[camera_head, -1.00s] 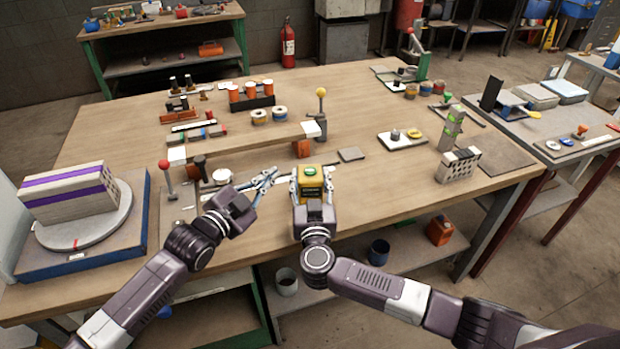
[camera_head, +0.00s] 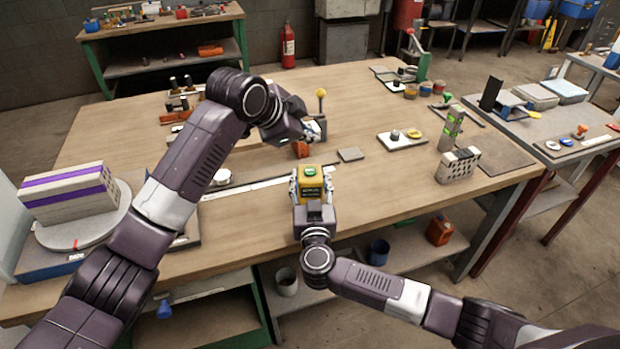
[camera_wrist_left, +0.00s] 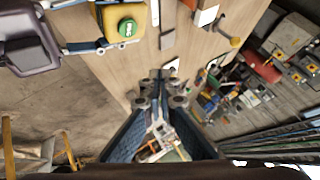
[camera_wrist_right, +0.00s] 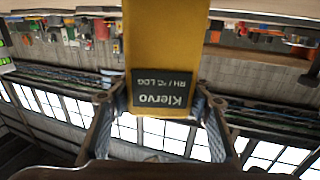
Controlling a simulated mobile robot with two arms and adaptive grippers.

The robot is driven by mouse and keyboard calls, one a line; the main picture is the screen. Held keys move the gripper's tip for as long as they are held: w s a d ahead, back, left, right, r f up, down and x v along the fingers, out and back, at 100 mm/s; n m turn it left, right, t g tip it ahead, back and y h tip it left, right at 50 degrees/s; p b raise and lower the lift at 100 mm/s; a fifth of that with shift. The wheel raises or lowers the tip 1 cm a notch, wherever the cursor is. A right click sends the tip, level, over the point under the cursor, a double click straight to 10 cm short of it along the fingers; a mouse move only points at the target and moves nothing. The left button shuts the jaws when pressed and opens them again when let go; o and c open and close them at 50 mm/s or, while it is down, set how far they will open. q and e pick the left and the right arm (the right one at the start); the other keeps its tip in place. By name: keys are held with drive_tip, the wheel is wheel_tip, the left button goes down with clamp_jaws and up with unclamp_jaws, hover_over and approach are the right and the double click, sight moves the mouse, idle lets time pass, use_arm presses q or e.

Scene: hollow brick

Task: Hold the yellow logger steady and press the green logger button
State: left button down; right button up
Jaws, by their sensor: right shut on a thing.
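The yellow logger (camera_head: 311,184) stands at the table's front edge with its green button (camera_head: 310,171) facing up. My right gripper (camera_head: 311,190) is shut on the logger, one finger on each side. The right wrist view shows the logger (camera_wrist_right: 165,45) between the fingers, its dark label upside down. My left gripper (camera_head: 316,132) is above the table, higher in the picture than the logger and apart from it. In the left wrist view its fingertips (camera_wrist_left: 162,76) are together and empty. The green button (camera_wrist_left: 127,27) shows there at upper left.
A grey pad (camera_head: 350,154) lies right of the logger. A perforated block (camera_head: 458,165) stands further right. My left arm hides part of the table's left side.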

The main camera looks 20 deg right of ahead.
sight(314, 171)
use_arm(q)
drive_tip(key=shift+f, duration=4.5)
drive_tip(key=shift+a+f, duration=0.1)
drive_tip(key=shift+f, duration=0.3)
drive_tip(key=shift+s+r, duration=0.1)
drive_tip(key=shift+r, duration=3.35)
